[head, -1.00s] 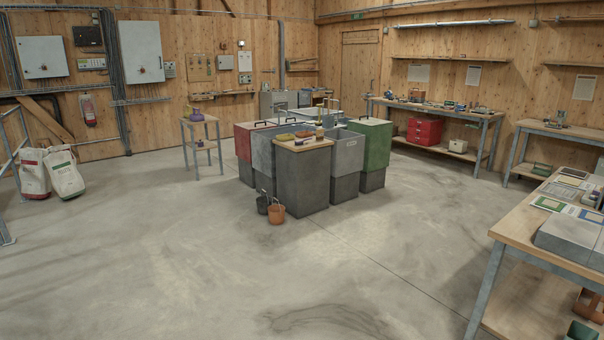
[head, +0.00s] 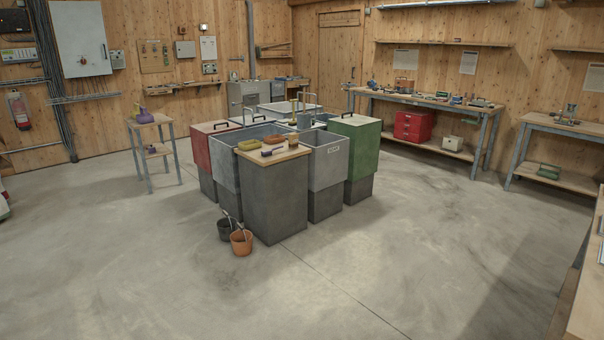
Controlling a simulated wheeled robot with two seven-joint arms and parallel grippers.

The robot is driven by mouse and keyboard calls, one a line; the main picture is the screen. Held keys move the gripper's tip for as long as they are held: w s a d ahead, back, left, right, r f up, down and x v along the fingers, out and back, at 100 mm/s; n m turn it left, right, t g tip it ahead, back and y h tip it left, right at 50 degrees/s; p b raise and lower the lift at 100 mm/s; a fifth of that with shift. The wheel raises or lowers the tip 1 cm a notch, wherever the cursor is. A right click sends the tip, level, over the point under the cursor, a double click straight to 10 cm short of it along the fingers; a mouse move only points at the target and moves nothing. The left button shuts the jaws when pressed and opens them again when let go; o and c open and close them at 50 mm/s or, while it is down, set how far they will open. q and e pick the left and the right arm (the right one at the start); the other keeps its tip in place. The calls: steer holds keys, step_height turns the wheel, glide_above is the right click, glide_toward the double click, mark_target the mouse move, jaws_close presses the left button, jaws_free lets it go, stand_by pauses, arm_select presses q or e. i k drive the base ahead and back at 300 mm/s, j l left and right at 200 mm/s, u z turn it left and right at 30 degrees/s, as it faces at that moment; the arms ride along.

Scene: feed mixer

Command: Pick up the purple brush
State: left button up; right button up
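A small purple item (head: 272,152), which looks like the purple brush, lies near the front edge of the wooden top (head: 262,162) on a grey cabinet in the middle of the room. It is too small to make out bristles or handle. A yellow-olive brush-like item (head: 248,145) and an orange-brown one (head: 274,139) lie close behind it. A brown cup-like item (head: 293,142) stands to its right. Another purple object (head: 145,116) stands on a small side table at the left; its kind is unclear. Neither of my grippers is in view.
A black bucket (head: 226,230) and an orange bucket (head: 241,242) stand on the floor before the grey cabinet (head: 262,200). Red (head: 200,145) and green (head: 362,150) bins flank the sinks. A workbench (head: 585,300) edges in at the right. The floor in front is open.

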mark_target(267, 152)
steer(key=i, duration=1.3)
steer(key=i+l+u, duration=0.1)
steer(key=i, duration=1.2)
steer(key=i+l+u, duration=0.15)
steer(key=i+u, duration=0.2)
steer(key=i, duration=0.25)
